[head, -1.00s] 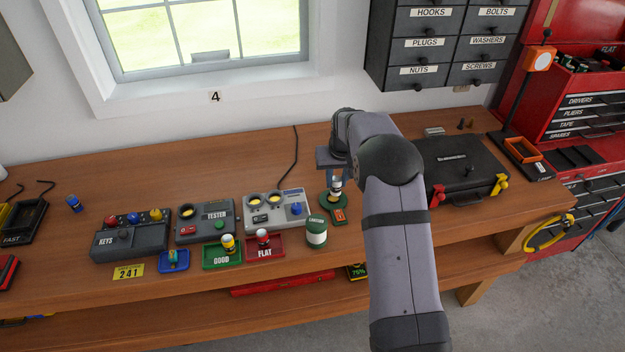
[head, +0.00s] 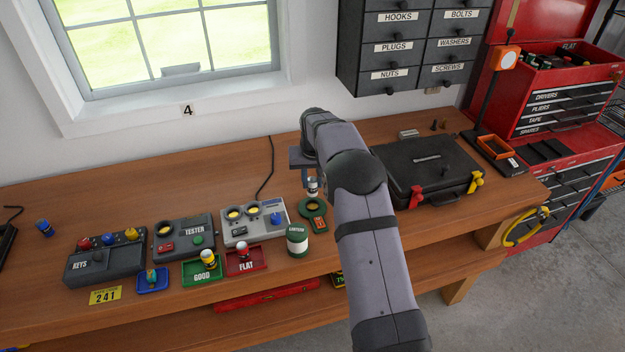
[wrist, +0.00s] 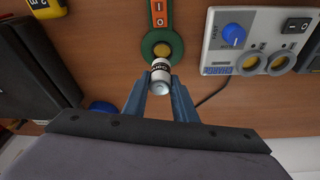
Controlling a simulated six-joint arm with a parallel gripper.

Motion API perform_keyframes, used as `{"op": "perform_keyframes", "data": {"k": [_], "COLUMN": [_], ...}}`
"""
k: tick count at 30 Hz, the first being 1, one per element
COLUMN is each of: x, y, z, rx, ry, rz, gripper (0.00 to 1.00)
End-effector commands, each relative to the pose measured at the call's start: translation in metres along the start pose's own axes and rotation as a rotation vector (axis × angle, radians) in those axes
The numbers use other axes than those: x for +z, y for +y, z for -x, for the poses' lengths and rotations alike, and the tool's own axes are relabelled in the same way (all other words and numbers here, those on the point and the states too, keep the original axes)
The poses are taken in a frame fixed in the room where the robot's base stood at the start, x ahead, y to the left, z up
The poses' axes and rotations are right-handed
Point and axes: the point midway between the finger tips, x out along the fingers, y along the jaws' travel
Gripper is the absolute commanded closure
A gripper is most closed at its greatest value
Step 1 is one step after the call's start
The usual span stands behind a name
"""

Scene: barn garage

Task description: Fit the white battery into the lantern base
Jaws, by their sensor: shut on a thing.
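My gripper (wrist: 160,98) is shut on the white battery (wrist: 160,76), with one blue-grey finger on each side. In the head view the white battery (head: 312,186) hangs roughly upright below the gripper. The lantern base (head: 322,223) is a green round piece with a yellow centre and an orange switch strip, lying on the bench. In the wrist view the lantern base (wrist: 148,42) shows its yellow centre just beyond the battery. The battery is beside that centre, not in it; its exact height is unclear. The green-and-white lantern body (head: 297,240) stands in front of the base.
A grey device (head: 254,226) with two yellow-centred sockets and a tester (head: 183,238) stand left. A green GOOD tray (head: 202,272) and red FLAT tray (head: 246,263) hold batteries. A black case (head: 428,170) lies right. Bench behind the grey device is mostly clear, with a black cable.

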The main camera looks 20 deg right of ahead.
Motion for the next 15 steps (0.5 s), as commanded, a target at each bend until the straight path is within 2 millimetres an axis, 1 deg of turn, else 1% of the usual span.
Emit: {"op": "perform_keyframes", "data": {"k": [1,9,15], "x": [0.002,0.008,0.011], "y": [0.0,0.0,0.0], "z": [-0.006,-0.029,-0.041], "rx": [0.0,0.0,0.0], "ry": [0.0,0.001,0.001], "rz": [0.0,0.0,0.0], "gripper": [1.0,1.0,1.0]}}
